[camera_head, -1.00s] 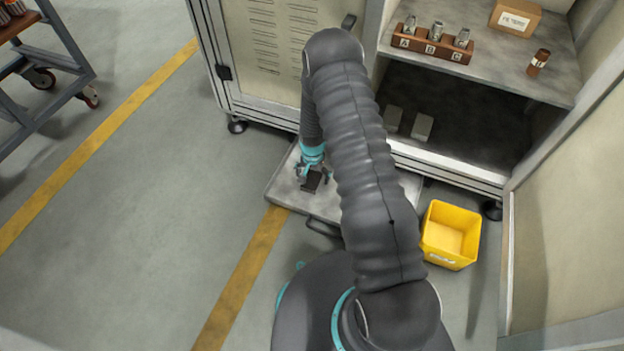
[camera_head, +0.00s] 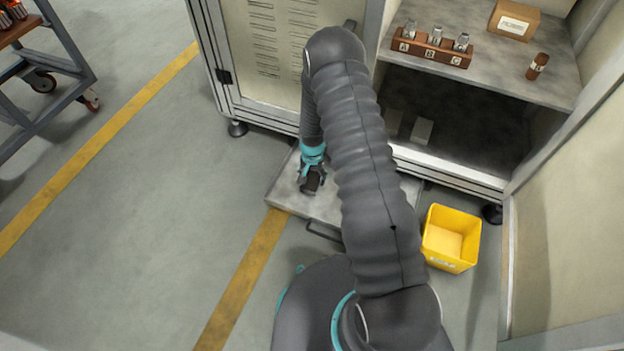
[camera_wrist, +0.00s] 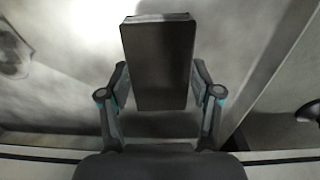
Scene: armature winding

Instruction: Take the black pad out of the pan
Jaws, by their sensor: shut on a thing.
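The black pad (camera_wrist: 158,60) is a dark rectangular block, gripped between the two fingers of my gripper (camera_wrist: 160,96) in the wrist view. In the head view my gripper (camera_head: 312,178) points down over the left part of the pan, with the dark pad (camera_head: 311,186) at its tip. The pan (camera_head: 284,195) is a flat grey tray on the floor in front of the cabinet, with a dark handle at its front. My arm hides its middle. I cannot tell whether the pad touches the pan's floor.
A yellow bin (camera_head: 449,236) stands on the floor right of the pan. The open cabinet shelf (camera_head: 486,72) behind holds a lettered wooden rack (camera_head: 430,47), a cardboard box (camera_head: 514,19) and a brown cylinder (camera_head: 537,65). A cart (camera_head: 50,75) stands far left. The left floor is clear.

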